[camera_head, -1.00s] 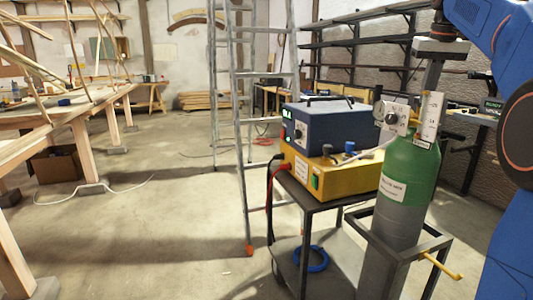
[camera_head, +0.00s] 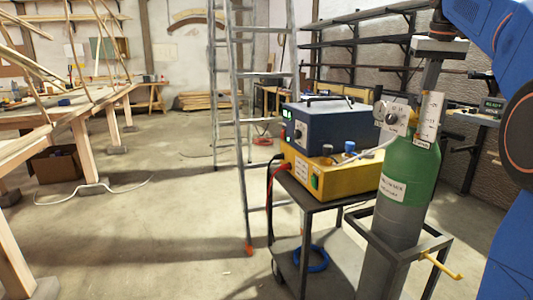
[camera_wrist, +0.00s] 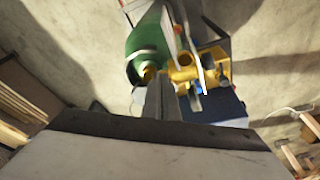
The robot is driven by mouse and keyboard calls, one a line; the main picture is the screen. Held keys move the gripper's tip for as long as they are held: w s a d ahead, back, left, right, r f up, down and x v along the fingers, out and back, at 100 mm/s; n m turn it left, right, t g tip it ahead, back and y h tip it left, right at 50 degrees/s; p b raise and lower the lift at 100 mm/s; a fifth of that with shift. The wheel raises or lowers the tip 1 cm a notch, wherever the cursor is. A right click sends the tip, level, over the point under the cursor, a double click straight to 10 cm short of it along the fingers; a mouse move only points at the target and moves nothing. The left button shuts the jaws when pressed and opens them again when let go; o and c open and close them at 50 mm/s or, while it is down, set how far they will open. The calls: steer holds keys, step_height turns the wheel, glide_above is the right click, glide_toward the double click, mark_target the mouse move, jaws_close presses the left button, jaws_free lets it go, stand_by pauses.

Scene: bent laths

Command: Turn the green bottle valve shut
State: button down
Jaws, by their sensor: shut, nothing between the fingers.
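The bottle (camera_head: 400,205) stands upright in a dark frame, with a green shoulder and a grey body bearing a white label. Contact cannot be told.
A blue unit (camera_head: 325,125) rests on a yellow unit (camera_head: 335,175) on a dark cart, left of the bottle. A hose runs towards the bottle top. A ladder (camera_head: 243,130) stands further left.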

step_height(320, 180, up, 6)
steer(key=shift+f, duration=0.1)
stand_by(0.4)
